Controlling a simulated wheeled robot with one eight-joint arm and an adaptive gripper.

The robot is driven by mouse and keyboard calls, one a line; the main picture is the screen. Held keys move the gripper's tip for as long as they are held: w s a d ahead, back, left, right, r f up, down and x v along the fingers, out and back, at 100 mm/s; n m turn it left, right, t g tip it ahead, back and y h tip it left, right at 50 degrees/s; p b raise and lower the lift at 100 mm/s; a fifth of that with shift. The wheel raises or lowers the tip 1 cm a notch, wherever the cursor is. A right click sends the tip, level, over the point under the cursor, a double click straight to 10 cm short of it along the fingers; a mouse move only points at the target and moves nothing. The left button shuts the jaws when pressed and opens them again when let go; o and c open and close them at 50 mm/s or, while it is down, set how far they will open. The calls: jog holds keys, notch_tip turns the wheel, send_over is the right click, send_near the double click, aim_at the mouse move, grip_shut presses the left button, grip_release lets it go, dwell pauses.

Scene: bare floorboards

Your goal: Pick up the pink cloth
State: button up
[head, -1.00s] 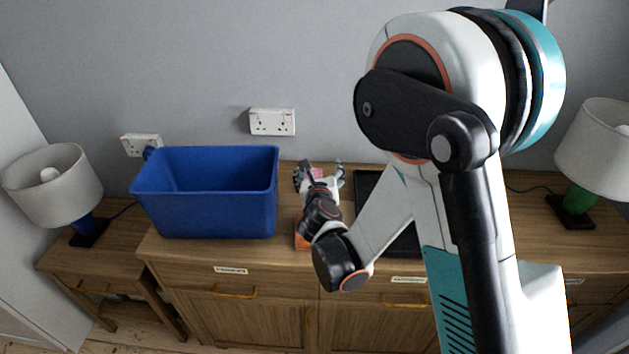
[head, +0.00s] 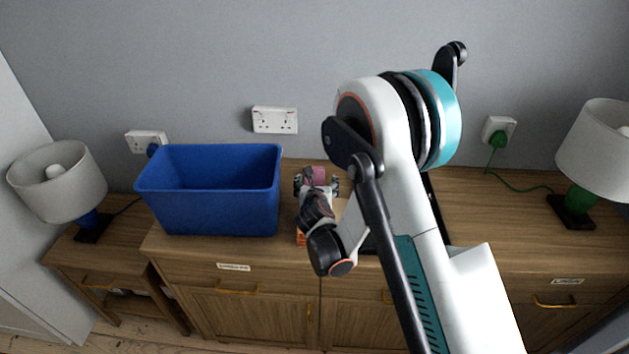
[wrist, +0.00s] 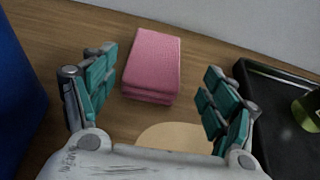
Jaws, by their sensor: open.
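The pink cloth (wrist: 152,62) is a folded stack lying on the wooden cabinet top. In the wrist view it lies ahead of my gripper (wrist: 155,98), between the lines of the two spread fingers and nearer the left one. My gripper is open and empty, and neither finger appears to touch the cloth. In the head view a small part of the pink cloth (head: 315,174) shows just behind my gripper (head: 317,187), which hides the rest.
A blue bin (head: 208,205) stands left of my gripper. A black tray (wrist: 285,110) with a green object (wrist: 308,108) lies to the right. A round tan thing (wrist: 175,137) lies under the gripper. Lamps stand at both sides, and the wall is behind.

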aim_at(314, 177)
jog(key=x, duration=0.1)
jog(key=b+x, duration=0.1)
jog(key=x, duration=0.1)
jog(key=b+x, duration=0.1)
jog(key=x, duration=0.1)
jog(key=shift+w+a+r, duration=0.2)
jog(key=shift+a+r, duration=0.15)
jog(key=c, duration=1.1)
